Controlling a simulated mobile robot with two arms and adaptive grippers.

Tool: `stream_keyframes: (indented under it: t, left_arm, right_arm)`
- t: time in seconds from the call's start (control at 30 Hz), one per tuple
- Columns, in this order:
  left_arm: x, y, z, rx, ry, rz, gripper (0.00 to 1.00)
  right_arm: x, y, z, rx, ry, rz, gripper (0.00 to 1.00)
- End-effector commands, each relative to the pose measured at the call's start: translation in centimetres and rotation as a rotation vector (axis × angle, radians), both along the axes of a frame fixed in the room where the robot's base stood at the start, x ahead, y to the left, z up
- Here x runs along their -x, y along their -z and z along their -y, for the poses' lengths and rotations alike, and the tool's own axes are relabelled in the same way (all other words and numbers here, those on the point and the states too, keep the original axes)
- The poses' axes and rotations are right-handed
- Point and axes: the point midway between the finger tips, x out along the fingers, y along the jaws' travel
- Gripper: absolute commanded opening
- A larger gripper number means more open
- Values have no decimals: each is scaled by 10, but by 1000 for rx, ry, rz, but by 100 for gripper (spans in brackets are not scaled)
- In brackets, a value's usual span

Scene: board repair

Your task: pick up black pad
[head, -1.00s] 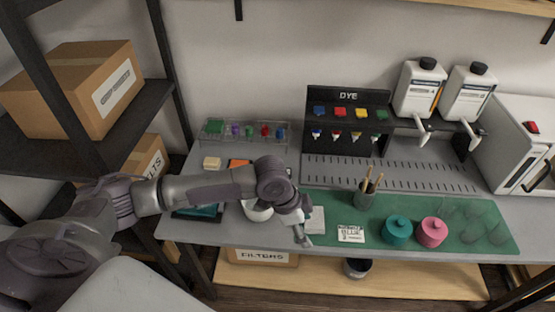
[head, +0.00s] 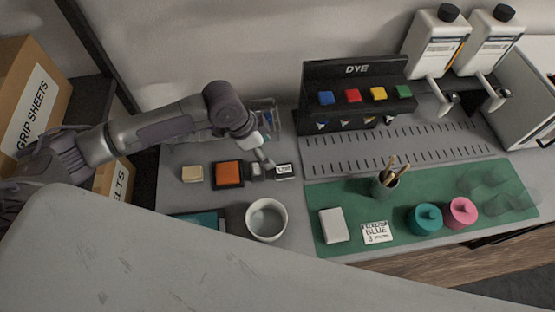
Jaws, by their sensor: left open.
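My left gripper (head: 262,152) is open above the back left of the bench, tilted down and small in the head view. Just below it are a small grey block (head: 256,171) and a small dark piece with a white label (head: 285,171). I cannot tell for sure which of these, if either, is the black pad. The gripper partly covers this spot, and I see no contact. An orange pad with dark edges (head: 228,174) and a beige block (head: 193,174) lie to the left. My right gripper is not in view.
A white bowl (head: 266,219) stands in front of the small pieces, with a teal item (head: 195,223) to its left. The green mat (head: 335,194) holds a white block (head: 333,225), a brush cup (head: 384,184) and teal and pink pots. The dye rack (head: 357,71) stands behind.

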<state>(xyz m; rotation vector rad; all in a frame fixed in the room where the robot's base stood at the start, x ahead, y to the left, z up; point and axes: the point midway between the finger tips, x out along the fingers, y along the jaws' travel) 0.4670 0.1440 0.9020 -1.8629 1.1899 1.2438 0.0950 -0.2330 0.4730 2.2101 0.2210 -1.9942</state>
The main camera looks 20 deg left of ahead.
Motion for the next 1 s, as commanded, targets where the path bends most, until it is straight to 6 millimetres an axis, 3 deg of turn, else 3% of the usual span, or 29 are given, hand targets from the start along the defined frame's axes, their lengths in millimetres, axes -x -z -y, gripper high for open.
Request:
stream_keyframes:
  t: [0.2, 0.4, 0.63, 0.83, 1.0]
  left_arm:
    - [-6, 40, 16, 0, 1, -5, 73]
    - [-11, 65, 25, 0, 0, -2, 73]
    - [-14, 81, 29, -2, -1, -4, 73]
    - [-20, 109, 36, 0, 1, -2, 73]
    - [-22, 119, 39, -1, 0, -1, 73]
  right_arm:
    - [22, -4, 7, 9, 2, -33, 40]
    - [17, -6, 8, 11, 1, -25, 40]
    - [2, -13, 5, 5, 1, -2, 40]
    - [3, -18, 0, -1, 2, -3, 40]
    - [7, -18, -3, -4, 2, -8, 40]
